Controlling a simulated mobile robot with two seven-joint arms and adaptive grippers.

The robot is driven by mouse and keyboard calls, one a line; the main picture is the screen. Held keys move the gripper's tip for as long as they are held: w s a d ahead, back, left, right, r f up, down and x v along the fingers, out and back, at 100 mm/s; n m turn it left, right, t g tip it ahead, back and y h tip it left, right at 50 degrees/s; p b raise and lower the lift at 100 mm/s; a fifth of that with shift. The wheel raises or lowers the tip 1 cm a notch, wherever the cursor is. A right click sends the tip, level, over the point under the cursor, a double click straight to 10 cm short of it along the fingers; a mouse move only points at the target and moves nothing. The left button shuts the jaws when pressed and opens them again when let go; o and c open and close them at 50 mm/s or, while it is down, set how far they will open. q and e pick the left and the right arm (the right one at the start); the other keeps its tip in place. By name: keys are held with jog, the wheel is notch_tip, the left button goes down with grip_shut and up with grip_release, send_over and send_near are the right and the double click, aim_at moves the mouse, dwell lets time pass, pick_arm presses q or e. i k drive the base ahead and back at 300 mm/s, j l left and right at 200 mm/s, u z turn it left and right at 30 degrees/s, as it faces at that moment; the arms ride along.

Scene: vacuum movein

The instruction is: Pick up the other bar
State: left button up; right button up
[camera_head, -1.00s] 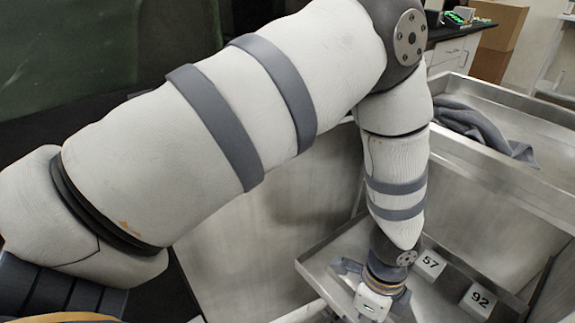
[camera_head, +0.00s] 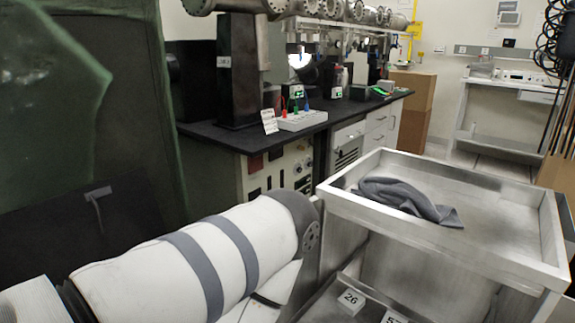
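Two light blocks lie in the lower metal tray (camera_head: 328,306) at the bottom edge. One block (camera_head: 351,301) is marked 26. The other block (camera_head: 394,318) is cut off by the frame edge, and its number is only partly visible, seemingly 57. I cannot tell whether either of these is the bar. My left arm comes in from the lower left and bends down beside the tray. Its gripper is below the frame, so its fingers are hidden. My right arm and gripper are not in view.
A raised metal tray (camera_head: 500,263) with a dark grey cloth (camera_head: 408,199) stands at right. A black-topped bench (camera_head: 240,137) with a white box (camera_head: 303,121) and instruments is behind. Cardboard boxes (camera_head: 416,105) and a metal table (camera_head: 512,84) are farther back. Floor shows between them.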

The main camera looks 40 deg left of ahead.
aim_at(476, 192)
jog(key=i+l, duration=0.2)
jog(key=l, duration=0.15)
jog(key=i+l, duration=0.15)
jog(key=l, duration=0.15)
jog(key=i+l, duration=0.2)
jog(key=l, duration=0.15)
jog(key=i+l, duration=0.2)
jog(key=l, duration=0.15)
jog(key=i+l, duration=0.15)
jog(key=l, duration=0.15)
jog(key=i+u, duration=0.05)
